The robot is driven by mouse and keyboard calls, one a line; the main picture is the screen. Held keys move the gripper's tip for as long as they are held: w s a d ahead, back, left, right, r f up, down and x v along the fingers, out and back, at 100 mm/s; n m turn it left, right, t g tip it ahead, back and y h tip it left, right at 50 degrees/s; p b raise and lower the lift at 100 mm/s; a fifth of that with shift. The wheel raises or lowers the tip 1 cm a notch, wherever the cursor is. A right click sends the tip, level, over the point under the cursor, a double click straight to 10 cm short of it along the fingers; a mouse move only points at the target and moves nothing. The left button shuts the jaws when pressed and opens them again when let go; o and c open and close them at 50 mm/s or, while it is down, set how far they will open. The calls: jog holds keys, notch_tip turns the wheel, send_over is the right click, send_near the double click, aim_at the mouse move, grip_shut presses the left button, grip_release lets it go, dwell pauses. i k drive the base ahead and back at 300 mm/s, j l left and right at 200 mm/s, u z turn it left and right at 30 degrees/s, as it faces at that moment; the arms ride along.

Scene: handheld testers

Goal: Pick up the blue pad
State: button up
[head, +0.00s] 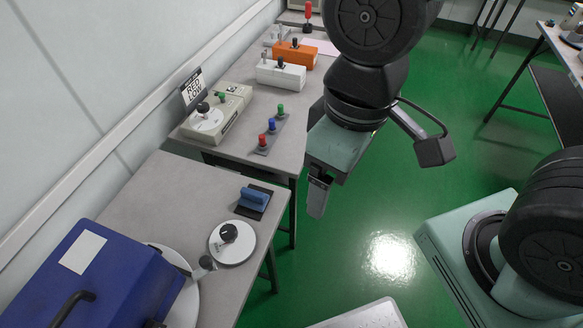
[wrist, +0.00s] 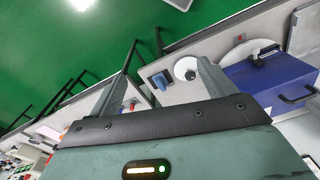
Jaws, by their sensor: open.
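The blue pad (head: 255,197) is a blue block-like handle on a dark flat base. It lies near the right edge of the near grey table (head: 150,195) in the head view. It also shows in the wrist view (wrist: 159,80), small and between the two fingers. My gripper (head: 318,196) hangs above the green floor, to the right of the table and apart from the pad. In the wrist view my gripper (wrist: 167,52) has its fingers spread with nothing between them.
A round white dial plate (head: 232,242) with a black knob lies just in front of the pad. A large blue case (head: 95,275) stands at the near left. The far table holds a beige tester (head: 215,116), an orange box (head: 296,52) and a strip of coloured knobs (head: 271,132).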

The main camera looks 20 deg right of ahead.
aim_at(256, 200)
jog(key=i+l+u, duration=0.15)
jog(key=l, duration=0.3)
jog(key=l+u, duration=0.15)
jog(key=l, duration=0.25)
jog(key=u, duration=1.35)
